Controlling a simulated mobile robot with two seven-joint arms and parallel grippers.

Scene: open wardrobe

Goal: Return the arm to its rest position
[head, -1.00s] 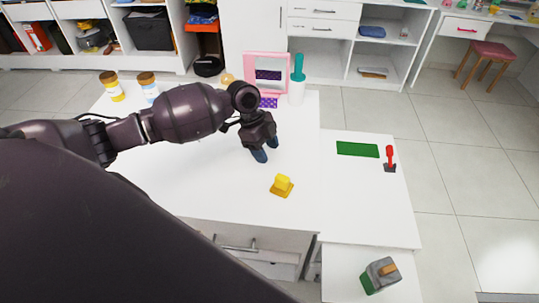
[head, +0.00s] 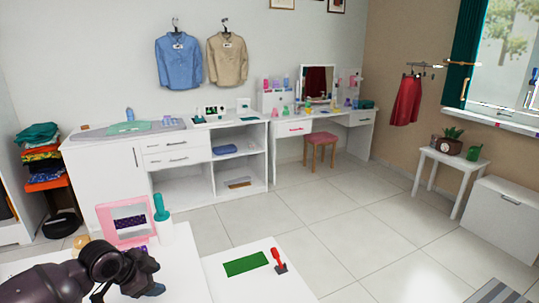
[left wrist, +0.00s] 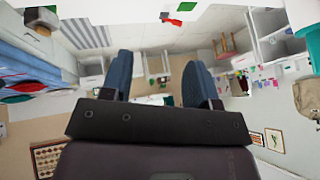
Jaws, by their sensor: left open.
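My left gripper (head: 150,289) is at the bottom left of the head view, above the white table. In the left wrist view its two blue fingers (left wrist: 163,75) stand well apart with nothing between them, so it is open and empty. That view is turned over, with the room seen past the fingers. My right gripper does not show in either view.
Beyond are white cabinets (head: 110,175), a pink stool (head: 320,139) and open tiled floor.

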